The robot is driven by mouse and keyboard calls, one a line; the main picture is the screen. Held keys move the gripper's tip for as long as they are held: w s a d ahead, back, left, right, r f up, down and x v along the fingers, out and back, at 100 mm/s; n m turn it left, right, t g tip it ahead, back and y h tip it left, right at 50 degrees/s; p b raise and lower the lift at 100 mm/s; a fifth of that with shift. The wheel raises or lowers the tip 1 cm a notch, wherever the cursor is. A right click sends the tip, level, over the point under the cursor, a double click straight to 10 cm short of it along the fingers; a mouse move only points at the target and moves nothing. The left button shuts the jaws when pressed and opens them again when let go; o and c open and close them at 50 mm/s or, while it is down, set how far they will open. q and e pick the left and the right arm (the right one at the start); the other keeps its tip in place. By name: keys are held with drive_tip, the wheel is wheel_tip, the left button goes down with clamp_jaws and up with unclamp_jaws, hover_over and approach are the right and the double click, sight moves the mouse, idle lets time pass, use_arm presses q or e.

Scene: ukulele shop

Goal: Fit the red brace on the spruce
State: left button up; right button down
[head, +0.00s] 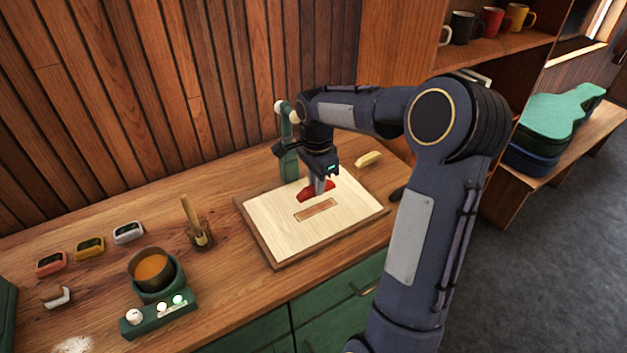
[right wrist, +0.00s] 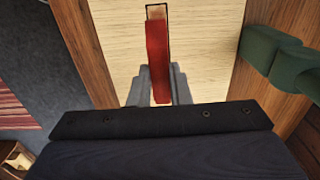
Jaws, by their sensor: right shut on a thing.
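The spruce (head: 270,228) is a pale board lying flat in a brown-edged tray on the workbench. A brown rectangular patch (head: 317,209) lies on its middle. My right gripper (head: 318,189) is over the far part of the spruce, shut on the red brace (head: 308,194). In the right wrist view the red brace (right wrist: 157,55) stands between the two grey fingers, with the pale spruce (right wrist: 200,45) behind it and a dark outline at its far end. I cannot tell whether the brace touches the board. My left gripper is not in view.
A glue pot (head: 151,270) on a green heater, a brush in a holder (head: 198,232) and several small coloured blocks stand left of the tray. A green post (head: 287,145) stands behind it. A cream piece (head: 368,158) lies at the far right.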

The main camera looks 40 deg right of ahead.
drive_tip(key=shift+a+f+b, duration=0.1)
drive_tip(key=shift+f+b, duration=0.4)
drive_tip(key=shift+f, duration=0.4)
drive_tip(key=shift+f+b, duration=1.45)
drive_tip(key=shift+f, duration=0.5)
drive_tip(key=c, duration=1)
unclamp_jaws()
drive_tip(key=shift+r, duration=0.1)
drive_tip(key=shift+r+p, duration=2.8)
drive_tip(key=shift+r, duration=0.7)
